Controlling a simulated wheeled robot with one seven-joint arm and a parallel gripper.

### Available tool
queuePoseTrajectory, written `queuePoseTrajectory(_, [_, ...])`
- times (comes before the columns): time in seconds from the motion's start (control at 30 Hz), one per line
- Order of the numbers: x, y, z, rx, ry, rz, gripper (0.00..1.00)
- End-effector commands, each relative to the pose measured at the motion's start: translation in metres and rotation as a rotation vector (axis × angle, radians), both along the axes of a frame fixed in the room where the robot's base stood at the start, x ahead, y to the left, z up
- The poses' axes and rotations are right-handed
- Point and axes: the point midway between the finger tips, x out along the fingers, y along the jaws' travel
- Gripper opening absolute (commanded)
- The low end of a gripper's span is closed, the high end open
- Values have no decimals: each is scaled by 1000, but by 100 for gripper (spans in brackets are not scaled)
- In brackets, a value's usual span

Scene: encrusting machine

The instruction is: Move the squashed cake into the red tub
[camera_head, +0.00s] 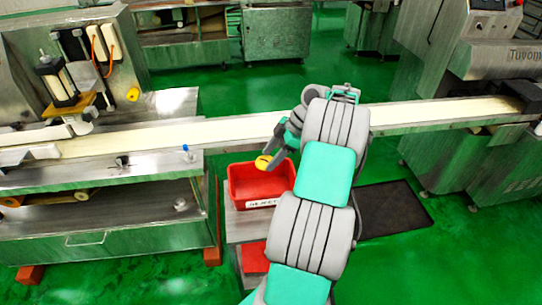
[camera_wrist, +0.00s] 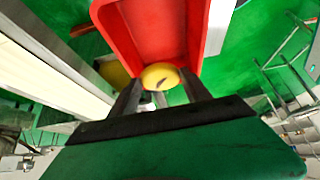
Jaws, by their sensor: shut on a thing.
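The squashed cake is a small yellow round (camera_head: 263,162) held by my gripper (camera_head: 268,162). In the head view the cake shows over the tub's back part. In the wrist view the tub (camera_wrist: 150,25) opens out just beyond the cake. The cake's exact height relative to the rim cannot be told.
The tub stands on a grey stand (camera_head: 240,230) with another red container (camera_head: 254,258) below. A pale conveyor belt (camera_head: 180,134) runs behind the tub. A steel machine (camera_head: 90,215) is at the left. A dark mat (camera_head: 395,210) lies on the green floor at the right.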

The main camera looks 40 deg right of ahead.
Motion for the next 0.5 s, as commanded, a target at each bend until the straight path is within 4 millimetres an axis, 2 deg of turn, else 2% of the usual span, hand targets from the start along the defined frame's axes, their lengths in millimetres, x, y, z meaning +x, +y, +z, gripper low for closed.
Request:
queuePoseTrajectory(0.1, [0, 0, 2, 0, 0, 0, 30])
queuePoseTrajectory(0.13, [0, 0, 2, 0, 0, 0, 57])
queuePoseTrajectory(0.4, [0, 0, 2, 0, 0, 0, 79])
queuePoseTrajectory(0.5, [0, 0, 1, 0, 0, -1, 81])
